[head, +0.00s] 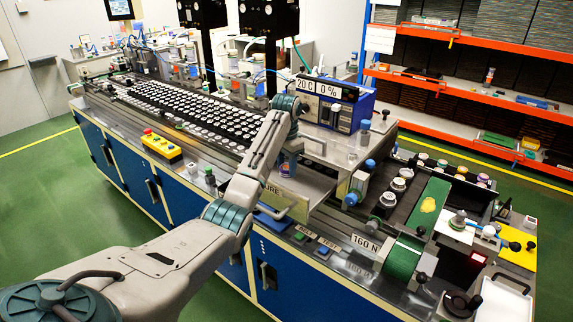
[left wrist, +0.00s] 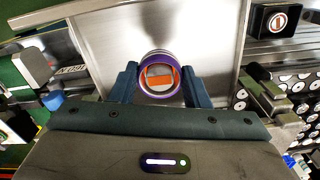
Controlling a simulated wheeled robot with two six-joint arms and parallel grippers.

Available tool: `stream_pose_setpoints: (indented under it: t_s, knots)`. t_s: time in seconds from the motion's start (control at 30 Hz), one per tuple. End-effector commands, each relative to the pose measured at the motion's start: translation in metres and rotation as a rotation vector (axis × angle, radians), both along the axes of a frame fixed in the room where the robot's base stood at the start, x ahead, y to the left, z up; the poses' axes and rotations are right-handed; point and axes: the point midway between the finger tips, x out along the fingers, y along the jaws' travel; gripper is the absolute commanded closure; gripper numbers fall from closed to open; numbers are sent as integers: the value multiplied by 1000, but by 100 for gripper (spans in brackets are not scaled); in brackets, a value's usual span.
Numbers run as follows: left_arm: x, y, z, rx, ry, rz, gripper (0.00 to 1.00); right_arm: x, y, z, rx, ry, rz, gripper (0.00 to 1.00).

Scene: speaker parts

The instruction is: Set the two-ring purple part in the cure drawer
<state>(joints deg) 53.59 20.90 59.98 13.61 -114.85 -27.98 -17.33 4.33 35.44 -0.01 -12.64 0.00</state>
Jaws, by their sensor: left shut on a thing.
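The two-ring purple part (left wrist: 158,95) is gripped between the two dark fingers of my left gripper (left wrist: 160,76). I look into its round opening, with orange and pale grey inside. In the head view the part (head: 287,168) shows small below my left wrist, over the pulled-out cure drawer (head: 294,193). The drawer's bare metal floor (left wrist: 210,38) fills the left wrist view behind the part. I cannot tell whether the part touches that floor. My right gripper is not in view.
A blue unit (head: 347,117) with a "20 C 0 %" display stands behind the drawer. A tray of several white discs (head: 185,105) lies to the left. A green roller (head: 402,258), small knobs and bottles crowd the bench to the right.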

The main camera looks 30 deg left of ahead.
Motion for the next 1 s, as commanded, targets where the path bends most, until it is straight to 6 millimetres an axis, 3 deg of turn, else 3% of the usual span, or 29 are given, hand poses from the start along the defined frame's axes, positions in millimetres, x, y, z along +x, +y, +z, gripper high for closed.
stream_pose_setpoints:
  t_s: [0.27,0.73,1.0]
  knots:
    - [-2,1,-4,2,-2,1,88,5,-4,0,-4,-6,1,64]
    - [-3,1,-46,1,-1,1,88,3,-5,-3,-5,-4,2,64]
    - [-3,1,-49,1,-1,1,88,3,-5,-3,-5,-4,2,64]
